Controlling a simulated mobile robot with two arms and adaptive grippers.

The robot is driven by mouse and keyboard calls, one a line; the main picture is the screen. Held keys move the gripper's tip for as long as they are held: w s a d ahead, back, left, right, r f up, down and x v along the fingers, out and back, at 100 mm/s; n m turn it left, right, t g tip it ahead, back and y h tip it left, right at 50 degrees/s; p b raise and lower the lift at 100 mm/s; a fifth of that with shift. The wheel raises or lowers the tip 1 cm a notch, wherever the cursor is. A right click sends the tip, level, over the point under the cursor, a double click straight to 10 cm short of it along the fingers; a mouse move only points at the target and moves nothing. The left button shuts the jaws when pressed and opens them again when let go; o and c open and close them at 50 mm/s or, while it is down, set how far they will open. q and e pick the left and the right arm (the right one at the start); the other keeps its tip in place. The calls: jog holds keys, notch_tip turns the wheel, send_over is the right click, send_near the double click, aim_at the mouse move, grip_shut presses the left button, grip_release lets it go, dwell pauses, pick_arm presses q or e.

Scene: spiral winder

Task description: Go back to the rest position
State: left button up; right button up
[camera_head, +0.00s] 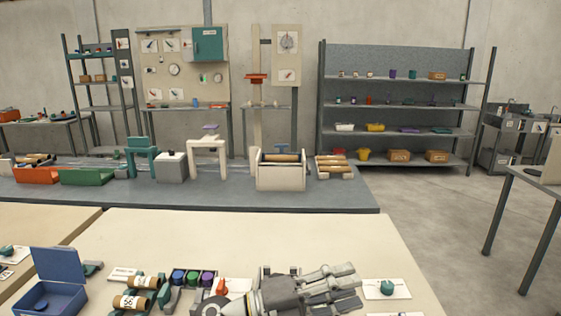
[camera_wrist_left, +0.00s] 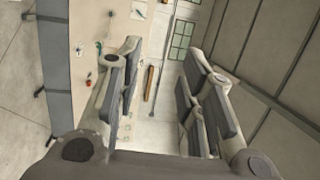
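My left gripper (camera_head: 352,284) is at the bottom centre of the head view, low over or in front of the cream table (camera_head: 230,235), with its fingers pointing right. In the left wrist view the same gripper (camera_wrist_left: 163,60) has its two fingers well apart with nothing between them. It is open and empty. A white plate with a green knob (camera_head: 387,289) lies just right of the fingertips in the head view. My right gripper is not in view.
Left of the gripper are an orange-red part (camera_head: 222,287), coloured spools (camera_head: 193,277), cardboard tubes (camera_head: 131,301) and an open blue box (camera_head: 58,297). Behind is a grey bench (camera_head: 230,198) with a winder (camera_head: 281,172). Bare floor (camera_head: 420,200) lies to the right.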

pick_arm(q)
jog(key=w+a+n+t+y, duration=0.5)
jog(key=a+n+t+y, duration=0.3)
jog(key=a+n+t, duration=0.65)
jog(key=s+a+f+n+g+y, duration=0.3)
jog(key=s+a+f+n+y, duration=0.1)
jog(key=a+f+n+y, duration=0.95)
jog(key=s+a+f+n+g+h, duration=0.1)
jog(key=s+a+f+n+g, duration=0.1)
jog(key=s+f+g, duration=0.75)
jog(key=s+a+f+n+g+h, duration=0.15)
jog(key=s+f, duration=0.55)
jog(key=s, duration=0.8)
notch_tip(320, 180, down, 25)
jog(key=g, duration=0.2)
jog(key=s+a+f, duration=0.3)
jog(key=s+f, duration=1.4)
jog(key=s, duration=0.1)
jog(key=shift+g, duration=0.45)
